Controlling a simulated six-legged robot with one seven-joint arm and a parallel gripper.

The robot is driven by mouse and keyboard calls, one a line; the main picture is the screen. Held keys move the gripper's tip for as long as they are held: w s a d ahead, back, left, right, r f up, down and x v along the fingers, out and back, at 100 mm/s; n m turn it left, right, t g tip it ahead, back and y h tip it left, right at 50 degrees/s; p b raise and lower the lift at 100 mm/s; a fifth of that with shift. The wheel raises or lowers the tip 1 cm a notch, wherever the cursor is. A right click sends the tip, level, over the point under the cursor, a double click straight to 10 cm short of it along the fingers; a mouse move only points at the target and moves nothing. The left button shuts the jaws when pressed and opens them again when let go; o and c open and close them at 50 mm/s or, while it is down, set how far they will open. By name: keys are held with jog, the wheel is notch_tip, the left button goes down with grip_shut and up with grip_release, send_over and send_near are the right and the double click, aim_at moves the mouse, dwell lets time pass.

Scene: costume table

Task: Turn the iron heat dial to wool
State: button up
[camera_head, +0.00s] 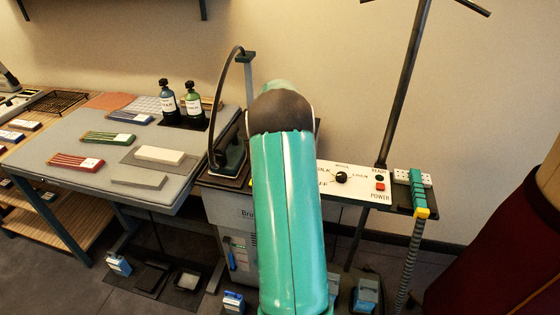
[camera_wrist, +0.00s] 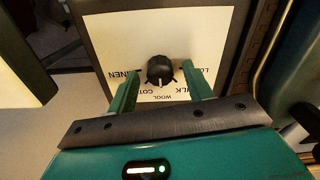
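The heat dial (camera_head: 341,177) is a black knob on a white panel (camera_head: 355,193) with printed settings around it. In the wrist view the dial (camera_wrist: 160,70) shows close up, with the lettering upside down: WOOL below it, LINEN to the left and SILK to the right. A white mark on the knob points down, toward the WOOL and partly hidden COT lettering. My gripper (camera_wrist: 161,73) is open, its teal fingers to either side of the dial with gaps between. Its depth relative to the knob is unclear. In the head view my arm hides the gripper.
A red power button (camera_head: 380,186) sits on the panel's right. The iron (camera_head: 230,150) stands left of my arm. A dark pole (camera_head: 405,80) rises behind the panel; a ribbed hose (camera_head: 411,255) hangs at right.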

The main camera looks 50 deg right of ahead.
notch_tip(320, 180, up, 14)
dwell(0.7)
jog(key=shift+f, duration=0.1)
dwell(0.3)
jog(key=w+a+r+n+t, duration=0.15)
jog(key=a+r, duration=0.35)
jog(key=a, duration=0.8)
jog(key=a+r+n+t, duration=0.1)
jog(key=a+r+n, duration=0.3)
jog(key=a, duration=0.9)
jog(key=s+a+f+n+t, duration=0.1)
jog(key=s+a+n, duration=0.2)
jog(key=s+a, duration=0.5)
jog(key=s+a+f+n+t, duration=0.1)
jog(key=s+a, duration=0.6)
jog(key=a, duration=0.7)
jog(key=shift+s+a+n+t, duration=0.35)
jog(key=shift+n+t, duration=0.2)
jog(key=shift+n, duration=0.4)
